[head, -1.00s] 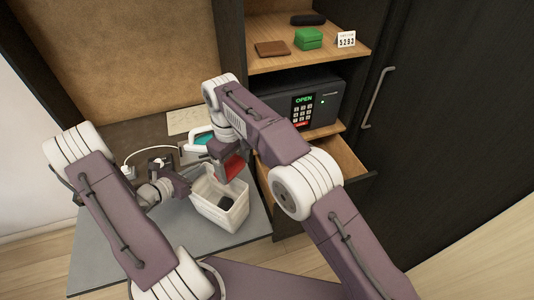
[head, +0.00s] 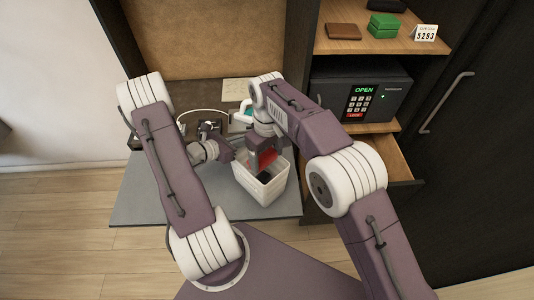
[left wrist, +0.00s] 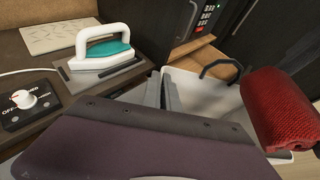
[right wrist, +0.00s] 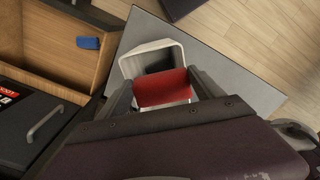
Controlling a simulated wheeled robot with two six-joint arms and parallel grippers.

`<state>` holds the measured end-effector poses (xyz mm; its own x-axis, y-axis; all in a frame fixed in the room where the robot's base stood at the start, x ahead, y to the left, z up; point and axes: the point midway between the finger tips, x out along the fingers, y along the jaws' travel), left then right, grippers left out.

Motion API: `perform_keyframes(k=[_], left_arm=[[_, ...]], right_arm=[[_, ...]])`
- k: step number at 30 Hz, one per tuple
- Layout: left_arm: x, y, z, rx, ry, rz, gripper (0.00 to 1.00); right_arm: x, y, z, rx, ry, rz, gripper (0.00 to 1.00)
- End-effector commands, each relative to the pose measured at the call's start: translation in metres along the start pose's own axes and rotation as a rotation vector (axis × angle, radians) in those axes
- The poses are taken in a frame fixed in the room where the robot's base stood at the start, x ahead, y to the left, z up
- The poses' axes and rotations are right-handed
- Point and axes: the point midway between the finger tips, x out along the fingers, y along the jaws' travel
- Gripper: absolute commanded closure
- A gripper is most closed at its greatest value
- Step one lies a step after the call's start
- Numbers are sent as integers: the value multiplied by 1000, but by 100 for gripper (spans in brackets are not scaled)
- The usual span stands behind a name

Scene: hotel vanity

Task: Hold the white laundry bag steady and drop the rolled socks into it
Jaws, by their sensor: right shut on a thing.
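The white laundry bag (head: 268,193) is an open, box-like container on the grey counter, with something dark inside. My right gripper (right wrist: 162,88) is shut on the red rolled socks (right wrist: 164,90) and holds them over the bag's opening. The socks also show in the head view (head: 268,157) and at the right of the left wrist view (left wrist: 278,108). My left gripper (left wrist: 163,92) is at the bag's left rim, its fingers close together. Whether the rim is pinched between them is unclear.
A white and teal iron (left wrist: 103,48) and a control box with a knob (left wrist: 25,105) are left of the bag. An open drawer (head: 392,165) with a blue item (right wrist: 88,43) and a safe (head: 362,92) are to the right.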

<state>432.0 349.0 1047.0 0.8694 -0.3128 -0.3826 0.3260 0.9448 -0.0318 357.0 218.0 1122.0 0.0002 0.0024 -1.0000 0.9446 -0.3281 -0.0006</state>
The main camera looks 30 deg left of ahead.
Motion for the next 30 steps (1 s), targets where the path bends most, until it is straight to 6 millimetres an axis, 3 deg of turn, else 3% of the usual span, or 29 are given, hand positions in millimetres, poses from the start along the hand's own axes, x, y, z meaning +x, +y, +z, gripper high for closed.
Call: perform_keyframes(k=[4,5,6,7,14,17,22,30], left_arm=[[0,0,0,0,-1,0,100],[0,0,0,0,-1,0,100],[0,0,0,0,-1,0,100],[0,0,0,0,-1,0,100],[0,0,0,0,-1,0,100],[0,0,0,0,-1,0,100],[0,0,0,0,-1,0,100],[0,0,0,0,-1,0,100]], right_arm=[[0,0,0,0,0,0,63],[0,0,0,0,0,0,15],[0,0,0,0,0,0,4],[0,0,0,0,0,0,0],[-2,0,0,0,1,0,0],[-15,0,-1,0,4,1,0],[-53,0,-1,0,6,2,0],[-74,0,0,0,0,0,0]])
